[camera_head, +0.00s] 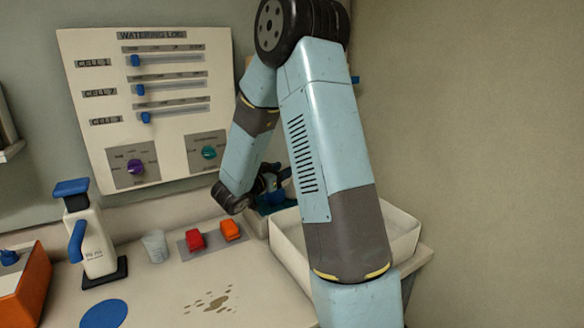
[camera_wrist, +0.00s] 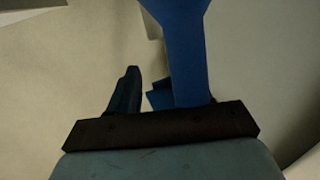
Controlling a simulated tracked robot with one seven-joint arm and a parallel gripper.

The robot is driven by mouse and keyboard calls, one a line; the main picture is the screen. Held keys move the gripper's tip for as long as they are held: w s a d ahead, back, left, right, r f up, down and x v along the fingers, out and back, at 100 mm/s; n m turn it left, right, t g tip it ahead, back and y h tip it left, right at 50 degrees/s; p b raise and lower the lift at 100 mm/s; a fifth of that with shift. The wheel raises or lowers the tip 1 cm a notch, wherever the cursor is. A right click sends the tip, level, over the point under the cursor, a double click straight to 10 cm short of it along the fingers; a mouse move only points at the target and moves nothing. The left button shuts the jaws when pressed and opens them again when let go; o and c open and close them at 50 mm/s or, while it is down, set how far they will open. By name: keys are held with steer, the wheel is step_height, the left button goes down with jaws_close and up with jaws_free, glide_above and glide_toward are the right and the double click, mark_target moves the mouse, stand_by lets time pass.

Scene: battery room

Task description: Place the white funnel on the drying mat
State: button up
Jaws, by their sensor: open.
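I cannot make out a white funnel in either view. No thing is clearly a drying mat; a flat blue disc (camera_head: 104,314) lies at the front left of the bench and may be it. My gripper (camera_head: 277,175) is over the back of the bench, beside the white tray and partly hidden by my arm. In the wrist view my gripper (camera_wrist: 155,88) shows dark blue fingers and is open. A broad brighter blue piece rises on its right; I cannot tell whether it is a finger or another thing. I see nothing held.
A white tray (camera_head: 402,242) stands at the right, partly behind my arm. A clear beaker (camera_head: 155,247), a red block (camera_head: 194,240) and an orange block (camera_head: 230,230) stand mid-bench. A white dispenser (camera_head: 95,245) and an orange box (camera_head: 25,286) are left. Brown stains (camera_head: 215,302) mark the front.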

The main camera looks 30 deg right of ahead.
steer(key=v, duration=0.7)
steer(key=w+a+r+n+t+y, duration=0.4)
steer(key=a+r+t+y, duration=0.2)
steer(key=r+y, duration=0.2)
steer(key=s+a+r+n+y, duration=0.5)
steer(key=s+a+y, duration=0.2)
steer(key=y, duration=0.1)
steer(key=s+d+n+g, duration=0.2)
steer(key=s+g, duration=0.2)
steer(key=s, duration=0.9)
steer(key=s+d+f+n+g, duration=0.1)
steer(key=s+d+n+g, duration=0.1)
steer(key=s, duration=1.1)
steer(key=shift+d+g, duration=0.2)
steer(key=shift+g, duration=0.7)
